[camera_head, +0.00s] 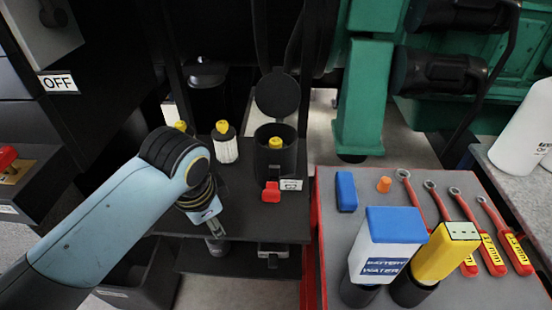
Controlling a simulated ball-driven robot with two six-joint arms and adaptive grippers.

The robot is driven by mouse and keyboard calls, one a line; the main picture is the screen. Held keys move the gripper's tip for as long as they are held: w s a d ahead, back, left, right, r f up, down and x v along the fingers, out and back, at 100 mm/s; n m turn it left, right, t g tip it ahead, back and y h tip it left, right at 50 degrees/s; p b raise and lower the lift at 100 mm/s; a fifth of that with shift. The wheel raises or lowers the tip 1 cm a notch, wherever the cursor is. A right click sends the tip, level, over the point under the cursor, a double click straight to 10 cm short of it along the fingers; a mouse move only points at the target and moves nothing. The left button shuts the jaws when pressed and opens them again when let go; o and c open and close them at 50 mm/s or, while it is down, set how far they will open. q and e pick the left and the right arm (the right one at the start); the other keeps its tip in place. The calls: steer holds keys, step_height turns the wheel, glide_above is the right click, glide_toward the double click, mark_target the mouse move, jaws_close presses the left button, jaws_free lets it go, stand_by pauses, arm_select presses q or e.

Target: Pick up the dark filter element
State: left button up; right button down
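A white pleated filter element (227,149) with a dark cap and yellow knob stands on the dark shelf (250,215). To its right is an open black housing (264,165) with another yellow knob (276,143) inside; the body below that knob is hidden. A third yellow knob (181,126) shows just behind my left arm; what is under it is mostly hidden, so I cannot tell if it is the dark element. My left gripper (215,228) points down at the shelf's front, apart from the filters; its fingers are small and partly hidden by the wrist. My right gripper is not in view.
A red-edged grey tray top (470,292) at right holds a battery water bottle (393,240), a yellow container (445,255), a blue block (346,192), an orange plug (384,184) and several red-handled wrenches (467,232). A round black lid (277,95) stands raised behind the housing.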

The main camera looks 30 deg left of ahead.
arm_select(q)
steer(key=w+r+m+p, duration=0.2)
steer(key=w+r+m, duration=0.3)
steer(key=w+r, duration=0.3)
steer(key=m+g, duration=0.2)
steer(key=m, duration=0.7)
glide_toward(276, 140)
steer(key=f, duration=0.9)
steer(key=shift+a+f, duration=0.2)
steer(key=shift+a, duration=0.2)
steer(key=shift+r, duration=0.1)
jaws_close()
steer(key=shift+w, duration=0.1)
step_height(276, 140, up, 18)
steer(key=p, duration=0.4)
